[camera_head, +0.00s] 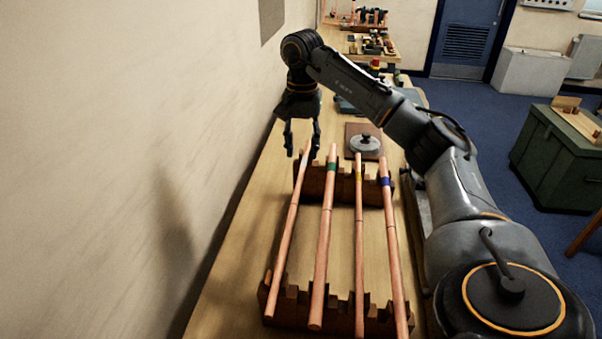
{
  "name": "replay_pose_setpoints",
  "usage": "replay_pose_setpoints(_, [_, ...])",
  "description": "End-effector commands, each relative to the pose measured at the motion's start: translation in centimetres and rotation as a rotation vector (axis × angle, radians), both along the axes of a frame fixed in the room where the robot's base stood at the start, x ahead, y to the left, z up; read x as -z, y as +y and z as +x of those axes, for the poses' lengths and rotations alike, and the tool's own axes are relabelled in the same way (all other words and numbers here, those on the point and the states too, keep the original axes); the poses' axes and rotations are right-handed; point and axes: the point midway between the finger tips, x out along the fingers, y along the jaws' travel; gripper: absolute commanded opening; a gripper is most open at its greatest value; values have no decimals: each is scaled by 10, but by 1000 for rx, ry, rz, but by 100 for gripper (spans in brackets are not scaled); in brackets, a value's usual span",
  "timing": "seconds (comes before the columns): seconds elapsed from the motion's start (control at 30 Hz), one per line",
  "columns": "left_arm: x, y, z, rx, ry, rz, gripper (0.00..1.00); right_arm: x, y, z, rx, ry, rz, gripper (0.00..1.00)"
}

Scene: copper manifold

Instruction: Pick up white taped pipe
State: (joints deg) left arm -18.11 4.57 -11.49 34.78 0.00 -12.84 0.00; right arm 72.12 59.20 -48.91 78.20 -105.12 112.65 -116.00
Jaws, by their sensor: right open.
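Several copper pipes lie side by side across two notched wooden racks. The leftmost pipe (288,232) has a pale band near its far end, which I take as the white tape; the band is small and hard to make out. My right gripper (302,151) is open and points down at this far end. Its fingers appear on either side of the pipe in the picture, but I cannot tell whether they touch it. My left gripper is not in view.
Green-taped (325,235), yellow-taped (359,240) and blue-taped (393,240) pipes lie to the right. The near rack (290,304) and far rack (345,187) support them. A round metal lidded object (366,146) sits behind. A wall (120,150) borders the bench's left side.

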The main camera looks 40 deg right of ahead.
Motion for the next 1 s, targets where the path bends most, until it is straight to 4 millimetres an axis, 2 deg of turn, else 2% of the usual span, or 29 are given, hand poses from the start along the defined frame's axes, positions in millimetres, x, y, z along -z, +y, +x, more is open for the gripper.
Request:
replay_pose_setpoints(0.07, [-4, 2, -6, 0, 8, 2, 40, 10, 0, -1, 0, 3, -1, 40])
replay_pose_setpoints(0.17, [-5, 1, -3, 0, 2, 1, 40, 18, 0, 0, 0, 2, 0, 40])
replay_pose_setpoints(0.27, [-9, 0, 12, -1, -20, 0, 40, 23, 0, 0, 0, 2, 0, 40])
replay_pose_setpoints(0.4, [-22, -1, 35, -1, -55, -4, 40, 40, 3, -2, 0, 6, -1, 40])
replay_pose_setpoints(0.47, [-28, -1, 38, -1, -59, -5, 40, 49, 4, -2, 0, 5, -2, 40])
replay_pose_setpoints(0.63, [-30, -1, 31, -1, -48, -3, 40, 69, 4, -1, 0, 2, 0, 40])
replay_pose_setpoints(0.87, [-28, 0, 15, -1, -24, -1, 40, 73, 4, -1, 0, -1, -1, 40])
replay_pose_setpoints(0.9, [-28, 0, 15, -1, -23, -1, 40, 73, 4, -1, 0, 0, 0, 38])
replay_pose_setpoints(1.0, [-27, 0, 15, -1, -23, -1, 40, 73, 4, -1, 0, 0, 0, 18])
